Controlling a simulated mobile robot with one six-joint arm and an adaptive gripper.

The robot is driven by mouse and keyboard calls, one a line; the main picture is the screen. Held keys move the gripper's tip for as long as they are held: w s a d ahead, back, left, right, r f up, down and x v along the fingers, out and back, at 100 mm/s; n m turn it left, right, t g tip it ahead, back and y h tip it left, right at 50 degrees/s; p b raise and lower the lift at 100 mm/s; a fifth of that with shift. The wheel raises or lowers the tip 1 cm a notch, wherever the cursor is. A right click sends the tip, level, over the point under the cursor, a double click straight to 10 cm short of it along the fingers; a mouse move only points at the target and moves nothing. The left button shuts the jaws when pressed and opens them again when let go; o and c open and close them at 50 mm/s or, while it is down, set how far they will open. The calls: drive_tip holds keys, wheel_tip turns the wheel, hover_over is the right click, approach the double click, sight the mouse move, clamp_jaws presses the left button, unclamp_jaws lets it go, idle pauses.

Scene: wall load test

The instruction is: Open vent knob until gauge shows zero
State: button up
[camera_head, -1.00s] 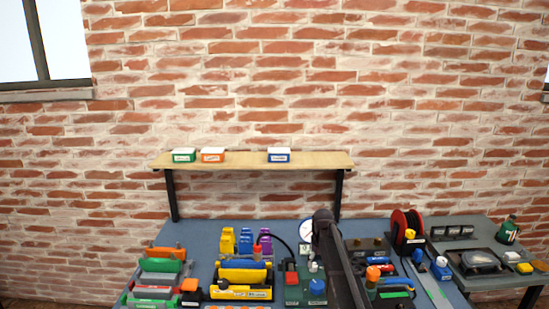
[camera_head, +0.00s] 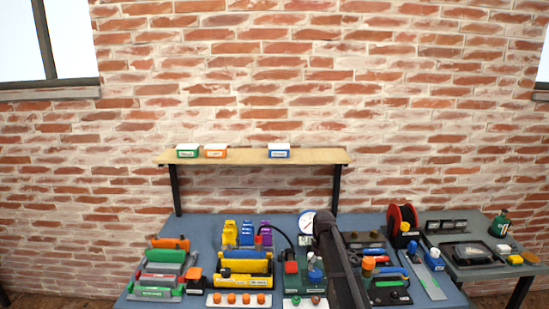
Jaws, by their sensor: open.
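The round white gauge (camera_head: 307,223) stands at the back of a green-based unit in the middle of the bench, partly covered by my dark arm (camera_head: 340,262). Its needle is too small to read. A blue knob (camera_head: 315,275) sits on the same unit, close to the left of my arm. No label tells me which part is the vent knob. I cannot make out my gripper; only the arm's link shows.
The blue-grey bench (camera_head: 200,236) is crowded. A yellow pump-like unit (camera_head: 242,280) with a black hose stands left of the gauge unit. A red reel (camera_head: 402,220) and several tools lie to the right. A wooden shelf (camera_head: 240,158) holds three small boxes.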

drive_tip(key=s+f+m+b, duration=0.2)
drive_tip(key=s+f+b, duration=0.1)
drive_tip(key=s, duration=1.1)
drive_tip(key=s+f+m+b, duration=0.2)
drive_tip(key=s+f+b, duration=0.1)
drive_tip(key=s, duration=1)
drive_tip(key=shift+s+d+f+m, duration=0.3)
drive_tip(key=shift+s+d+m, duration=0.05)
drive_tip(key=shift+s+m, duration=0.05)
idle(1.2)
